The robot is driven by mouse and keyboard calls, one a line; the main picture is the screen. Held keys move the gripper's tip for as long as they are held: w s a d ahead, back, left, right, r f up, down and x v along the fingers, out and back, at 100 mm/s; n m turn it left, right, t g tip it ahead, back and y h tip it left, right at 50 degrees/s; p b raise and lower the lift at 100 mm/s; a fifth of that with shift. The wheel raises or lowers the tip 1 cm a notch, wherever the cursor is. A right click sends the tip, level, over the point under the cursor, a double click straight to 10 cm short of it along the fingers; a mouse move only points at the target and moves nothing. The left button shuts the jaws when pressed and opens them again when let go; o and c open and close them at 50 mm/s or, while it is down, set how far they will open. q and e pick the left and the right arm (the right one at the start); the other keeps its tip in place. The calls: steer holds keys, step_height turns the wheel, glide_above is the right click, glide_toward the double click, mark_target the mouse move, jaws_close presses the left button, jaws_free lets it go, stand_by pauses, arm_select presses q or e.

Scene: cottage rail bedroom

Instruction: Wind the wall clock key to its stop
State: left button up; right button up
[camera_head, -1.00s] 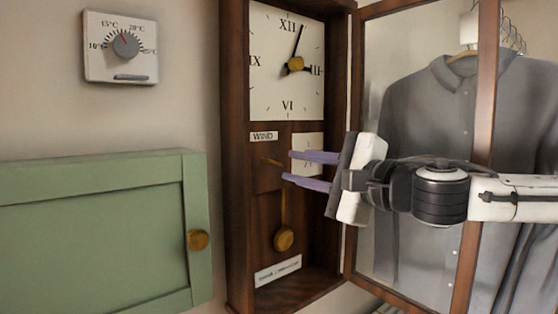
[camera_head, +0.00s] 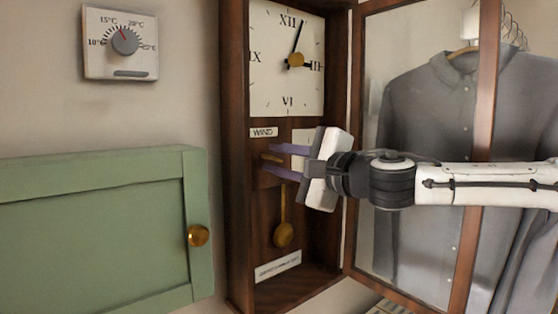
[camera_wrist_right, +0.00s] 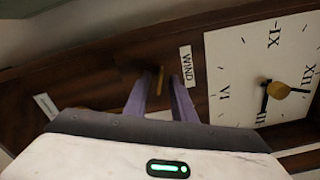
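The wall clock (camera_head: 236,200) has a dark wood case and a white dial (camera_head: 272,75). A small brass key (camera_head: 271,157) sits below the WIND label (camera_head: 263,132); it also shows in the right wrist view (camera_wrist_right: 160,79). My right gripper (camera_head: 266,159) reaches in from the right, with its two purple fingers above and below the key. In the right wrist view, the fingers stand on either side of the key with small gaps, so the gripper is open. The fingers do not visibly touch the key. My left gripper is not in view.
The glazed clock door (camera_head: 481,100) stands open to the right, with my right arm across it. The pendulum (camera_head: 283,234) hangs below the key. A green cabinet door with a brass knob (camera_head: 198,236) and a thermostat (camera_head: 121,43) are at left. Grey clothes (camera_head: 420,110) hang behind the door.

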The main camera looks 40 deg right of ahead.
steer(key=shift+c, duration=0.3)
jaws_close()
steer(key=shift+m, duration=0.4)
